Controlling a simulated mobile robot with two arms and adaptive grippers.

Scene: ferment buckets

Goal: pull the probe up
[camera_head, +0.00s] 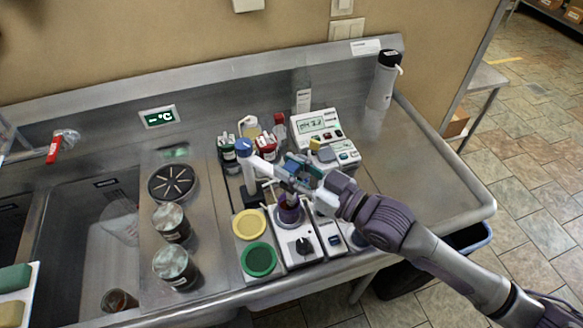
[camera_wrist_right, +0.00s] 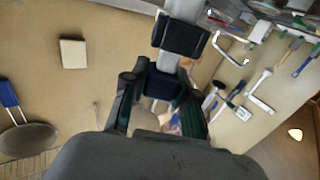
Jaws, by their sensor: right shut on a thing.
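My right gripper (camera_head: 298,172) reaches in from the right over the bench instruments. It is shut on a part that I take to be the probe's upper end or holder. In the right wrist view, the fingers (camera_wrist_right: 163,78) close around a pale bar (camera_wrist_right: 168,62) with a black block (camera_wrist_right: 181,37) beyond them. Below the gripper, a dark purple vessel (camera_head: 289,212) sits on a white stirrer (camera_head: 297,245). The probe's lower end is hidden. My left gripper is out of view.
A pH meter (camera_head: 318,124) stands behind the gripper. Yellow (camera_head: 249,223) and green (camera_head: 258,259) round lids lie in front. The steel bench (camera_head: 420,180) is clear at the right.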

